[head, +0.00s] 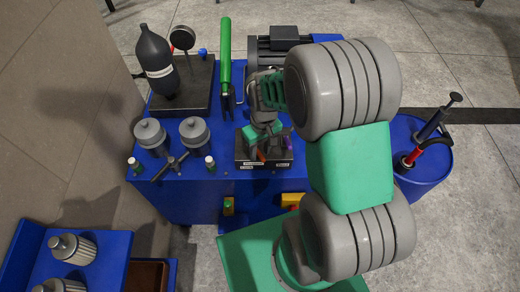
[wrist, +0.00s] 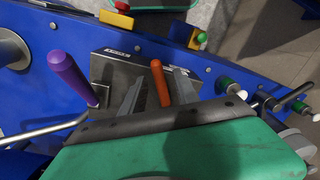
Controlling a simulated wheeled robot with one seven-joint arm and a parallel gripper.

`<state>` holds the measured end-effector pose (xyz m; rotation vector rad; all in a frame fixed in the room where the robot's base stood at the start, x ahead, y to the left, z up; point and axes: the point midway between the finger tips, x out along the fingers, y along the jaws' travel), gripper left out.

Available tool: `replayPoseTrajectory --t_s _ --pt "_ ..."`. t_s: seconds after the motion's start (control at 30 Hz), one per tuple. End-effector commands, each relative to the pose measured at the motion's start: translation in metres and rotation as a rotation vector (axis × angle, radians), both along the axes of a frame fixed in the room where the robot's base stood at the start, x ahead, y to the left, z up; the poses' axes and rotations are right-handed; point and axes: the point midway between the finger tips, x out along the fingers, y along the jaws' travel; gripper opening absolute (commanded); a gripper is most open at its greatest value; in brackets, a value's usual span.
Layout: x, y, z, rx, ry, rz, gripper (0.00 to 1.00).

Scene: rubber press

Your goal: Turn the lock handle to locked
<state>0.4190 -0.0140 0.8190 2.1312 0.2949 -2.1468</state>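A grey control block (head: 243,157) on the blue machine carries an orange handle (head: 261,155) and a purple handle (head: 287,141). I cannot read its labels, so I cannot tell which handle is the lock handle. In the wrist view the orange handle (wrist: 160,82) stands between the two grey fingers of my gripper (wrist: 156,92), with gaps on both sides. The purple handle (wrist: 72,76) leans to the left, outside the fingers. My gripper also shows in the head view (head: 265,142), above the block. My gripper's body hides the lower part of the block in the wrist view.
A green lever (head: 225,50) stands upright behind the block. A black bottle (head: 156,60) and a gauge (head: 182,38) are at the back left. Two grey knobs (head: 194,132) and valve handles are left of the block. A blue drum (head: 425,165) stands right.

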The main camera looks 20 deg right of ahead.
Motion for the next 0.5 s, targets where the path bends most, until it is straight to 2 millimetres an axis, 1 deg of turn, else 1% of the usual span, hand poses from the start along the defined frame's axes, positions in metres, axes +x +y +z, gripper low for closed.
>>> replayPoseTrajectory --t_s 0.1,0.5 --pt "0.0001 0.0000 0.0003 0.000 0.000 0.000 0.37" --pt "0.0001 0.0001 0.0007 0.000 0.000 0.000 0.04"
